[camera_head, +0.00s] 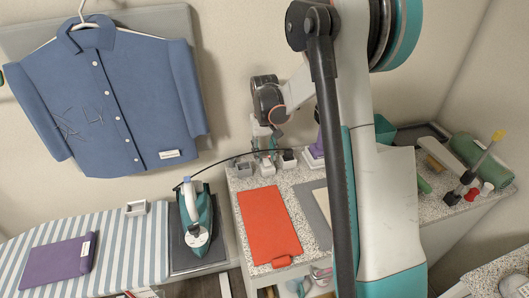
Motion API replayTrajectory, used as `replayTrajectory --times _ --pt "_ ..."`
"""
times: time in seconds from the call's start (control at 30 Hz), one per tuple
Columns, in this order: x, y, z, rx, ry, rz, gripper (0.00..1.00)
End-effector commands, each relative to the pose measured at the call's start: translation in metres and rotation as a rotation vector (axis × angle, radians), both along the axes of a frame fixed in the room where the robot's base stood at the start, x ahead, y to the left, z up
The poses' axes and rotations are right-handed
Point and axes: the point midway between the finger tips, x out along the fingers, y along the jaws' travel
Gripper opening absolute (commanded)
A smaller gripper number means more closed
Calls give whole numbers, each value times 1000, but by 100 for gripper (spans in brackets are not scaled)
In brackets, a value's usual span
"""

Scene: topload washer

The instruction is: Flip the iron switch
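A teal and white iron (197,222) stands on a dark rest at the right end of the striped ironing board (140,240). A thin black cord runs from it to a row of small grey and white boxes (267,168) at the back of the speckled counter. I cannot tell which box or part is the iron switch, or its position. My gripper (264,146) points down just above these boxes, near the wall. Its fingers are small and partly merge with the boxes, so I cannot tell whether they are open or touching anything.
A blue shirt (115,100) hangs on the wall at left. A folded purple cloth (58,262) lies on the board. An orange-red board (268,225) lies on the counter. A green roll (481,162) is at right. My arm hides the counter's middle.

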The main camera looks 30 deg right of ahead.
Motion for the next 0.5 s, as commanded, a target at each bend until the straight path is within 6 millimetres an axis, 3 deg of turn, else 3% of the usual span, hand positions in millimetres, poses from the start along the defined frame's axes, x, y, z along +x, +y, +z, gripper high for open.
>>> replayTrajectory --times 0.03,0.1,0.37,0.5 --pt "0 0 0 0 0 0 17" --pt "0 0 0 0 0 0 1" --pt "-1 0 1 -5 -24 0 0" --pt "-5 1 2 -24 -119 0 0"
